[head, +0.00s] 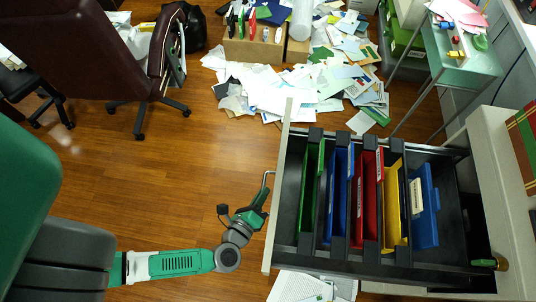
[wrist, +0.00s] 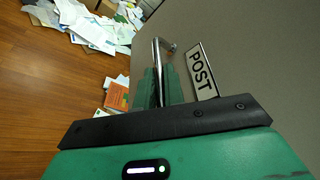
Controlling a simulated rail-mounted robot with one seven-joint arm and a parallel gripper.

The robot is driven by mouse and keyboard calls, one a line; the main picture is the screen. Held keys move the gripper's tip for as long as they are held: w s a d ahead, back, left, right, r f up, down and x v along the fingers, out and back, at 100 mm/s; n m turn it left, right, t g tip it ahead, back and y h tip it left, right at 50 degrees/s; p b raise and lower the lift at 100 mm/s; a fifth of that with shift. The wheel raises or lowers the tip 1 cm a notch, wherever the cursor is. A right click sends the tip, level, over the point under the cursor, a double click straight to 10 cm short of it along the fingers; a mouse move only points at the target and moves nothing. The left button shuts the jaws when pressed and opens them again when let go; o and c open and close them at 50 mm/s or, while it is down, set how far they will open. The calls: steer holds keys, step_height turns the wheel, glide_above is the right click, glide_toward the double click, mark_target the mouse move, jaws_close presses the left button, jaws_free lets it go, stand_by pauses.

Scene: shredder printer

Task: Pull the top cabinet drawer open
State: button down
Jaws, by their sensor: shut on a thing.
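The top cabinet drawer (head: 283,150) stands far out from the pale cabinet (head: 492,150) in the head view. It holds green, blue, red and yellow folders in a dark frame. Its metal bar handle (head: 267,178) is on the left-facing front. My gripper (head: 262,197) is shut on this handle. In the wrist view, the handle (wrist: 157,60) runs between my gripper's green fingers (wrist: 160,88), beside a label reading POST (wrist: 201,70) on the grey drawer front (wrist: 250,50). The fingers hide part of the handle.
Loose papers (head: 290,90) cover the floor beyond the drawer, near a cardboard box (head: 262,48). A brown office chair (head: 140,50) stands at upper left. A small glass-topped table (head: 462,55) is at upper right. Wooden floor left of the drawer is mostly clear.

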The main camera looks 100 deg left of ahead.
steer(key=shift+s, duration=0.45)
steer(key=c, duration=1.5)
jaws_free()
steer(key=shift+d, duration=0.1)
steer(key=v, duration=0.7)
steer(key=shift+d+p, duration=0.3)
steer(key=shift+p, duration=0.15)
